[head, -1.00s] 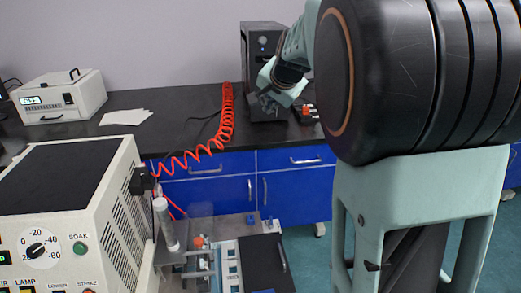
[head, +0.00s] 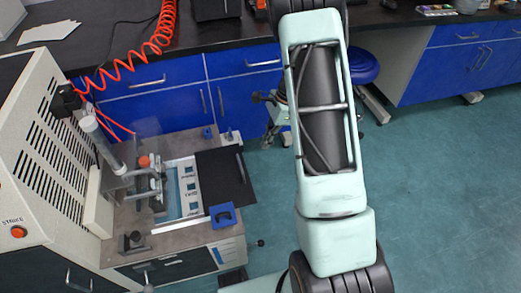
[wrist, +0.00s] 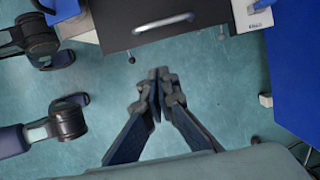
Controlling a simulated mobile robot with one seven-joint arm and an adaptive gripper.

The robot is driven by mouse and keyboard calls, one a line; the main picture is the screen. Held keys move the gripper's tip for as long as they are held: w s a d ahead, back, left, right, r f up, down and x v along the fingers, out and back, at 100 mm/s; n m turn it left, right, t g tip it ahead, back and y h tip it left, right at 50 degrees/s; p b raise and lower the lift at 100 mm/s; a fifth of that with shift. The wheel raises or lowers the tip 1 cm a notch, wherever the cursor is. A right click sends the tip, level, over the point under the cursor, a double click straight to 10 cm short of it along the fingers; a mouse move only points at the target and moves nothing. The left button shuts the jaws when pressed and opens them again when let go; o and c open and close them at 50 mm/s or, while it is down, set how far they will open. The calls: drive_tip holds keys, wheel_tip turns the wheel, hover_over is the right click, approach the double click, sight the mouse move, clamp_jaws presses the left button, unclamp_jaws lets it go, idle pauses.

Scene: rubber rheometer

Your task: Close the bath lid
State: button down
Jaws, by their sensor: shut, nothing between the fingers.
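The bath lid (head: 221,178) is a flat black plate with a silver bar handle (head: 240,168) along its right edge. It lies at the right of the bath (head: 170,196), whose pale blue interior and white labelled strip show uncovered beside it. In the wrist view the lid (wrist: 120,18) is at the top, with its handle (wrist: 163,23) crossing near the picture's top edge. My gripper (wrist: 158,76) is shut and empty, below the handle in that picture and apart from it.
The machine cabinet (head: 45,110) stands left of the bath, with a clear cylinder (head: 100,143) and clamp fixture beside it. A blue block (head: 222,214) sits by the lid's front corner. Blue drawers (head: 175,100) run behind. A blue stool (head: 363,66) stands behind my arm; floor at right is clear.

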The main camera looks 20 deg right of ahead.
drive_tip(key=a+f+b, duration=0.3)
drive_tip(key=a+f, duration=0.3)
drive_tip(key=f, duration=0.3)
drive_tip(key=shift+a+f, duration=0.15)
drive_tip(key=shift+a, duration=0.15)
drive_tip(key=p, duration=0.4)
hover_over(202, 184)
drive_tip(key=shift+a, duration=0.1)
